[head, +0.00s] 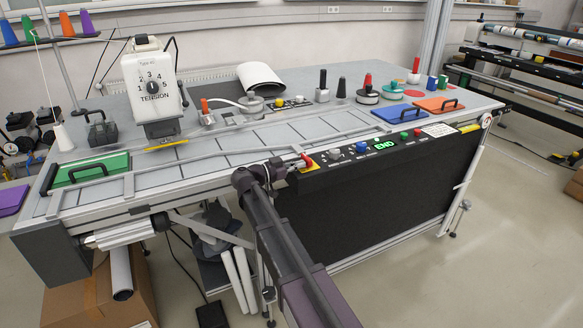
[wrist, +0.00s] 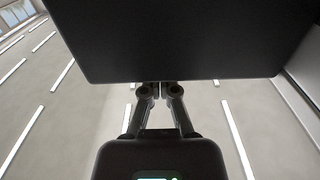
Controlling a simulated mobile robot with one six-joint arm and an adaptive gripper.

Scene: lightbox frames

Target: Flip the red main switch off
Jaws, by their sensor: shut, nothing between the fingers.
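The red main switch (head: 306,162) sits on a yellow plate at the left end of the black control panel (head: 345,170), on the front edge of the machine table. My gripper (head: 280,168) is just left of the switch in the head view; contact cannot be told. In the wrist view my gripper (wrist: 160,89) is shut and empty, its fingertips close to the lower edge of a black box-like surface (wrist: 165,40). The switch does not show in the wrist view.
A rail (head: 230,152) runs along the table. A tension unit (head: 154,85) stands behind.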

